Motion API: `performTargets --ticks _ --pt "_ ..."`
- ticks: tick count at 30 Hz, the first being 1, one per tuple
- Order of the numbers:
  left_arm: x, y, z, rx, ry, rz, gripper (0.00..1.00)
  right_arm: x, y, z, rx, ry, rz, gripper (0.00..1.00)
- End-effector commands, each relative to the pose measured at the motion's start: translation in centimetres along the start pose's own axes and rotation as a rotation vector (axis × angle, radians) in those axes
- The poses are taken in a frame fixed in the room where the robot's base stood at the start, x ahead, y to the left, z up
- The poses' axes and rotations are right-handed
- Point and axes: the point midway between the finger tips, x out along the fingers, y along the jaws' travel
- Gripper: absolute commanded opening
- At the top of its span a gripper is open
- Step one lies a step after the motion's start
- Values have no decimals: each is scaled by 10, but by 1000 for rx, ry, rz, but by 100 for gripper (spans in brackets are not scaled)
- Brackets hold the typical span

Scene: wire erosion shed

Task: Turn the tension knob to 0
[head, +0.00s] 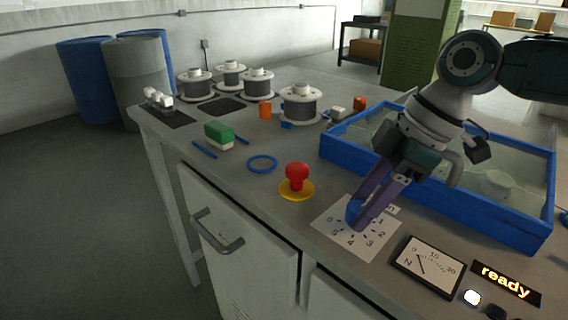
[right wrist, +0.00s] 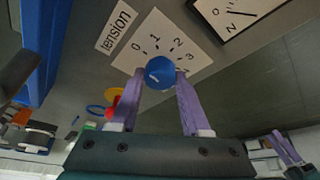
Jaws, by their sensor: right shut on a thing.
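The blue tension knob (head: 354,212) sits on a white dial card (head: 337,222) with printed numbers. My right gripper (head: 370,214) reaches down onto it with purple fingers. In the right wrist view the fingers are shut on the knob (right wrist: 160,72), one on each side. The numbers 0, 1, 2 and 3 show beyond it, and a "tension" label (right wrist: 117,26) lies beside the card. A pale mark shows on the knob, but its exact direction is unclear. What seems to be my left gripper (right wrist: 287,150) shows small at the lower right of the wrist view.
A gauge (head: 430,266) marked in N and a lit "ready" display (head: 506,282) stand right of the dial. A red mushroom button (head: 297,176) stands left. A blue-rimmed tank (head: 490,222) lies behind. Spools (head: 301,104), a green-topped brush (head: 219,136) and a blue ring (head: 262,163) are farther left.

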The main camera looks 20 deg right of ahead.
Motion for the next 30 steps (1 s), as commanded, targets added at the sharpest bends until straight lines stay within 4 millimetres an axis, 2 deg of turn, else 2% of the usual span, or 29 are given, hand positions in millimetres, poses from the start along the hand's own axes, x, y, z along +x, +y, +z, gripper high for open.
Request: performTargets --ticks 3,12,27,28,30 --pt "8 1 3 -1 0 1 50 2 1 1 -61 0 -25 0" --pt "14 3 4 -9 1 7 50 1 1 0 -151 -2 -61 0" --pt "15 3 4 -9 1 7 50 0 1 0 -167 -3 -68 0" --pt "15 3 4 -9 1 7 50 0 1 0 -167 -3 -68 50" --pt "15 3 5 -8 0 6 50 0 1 0 -166 -3 -68 58"
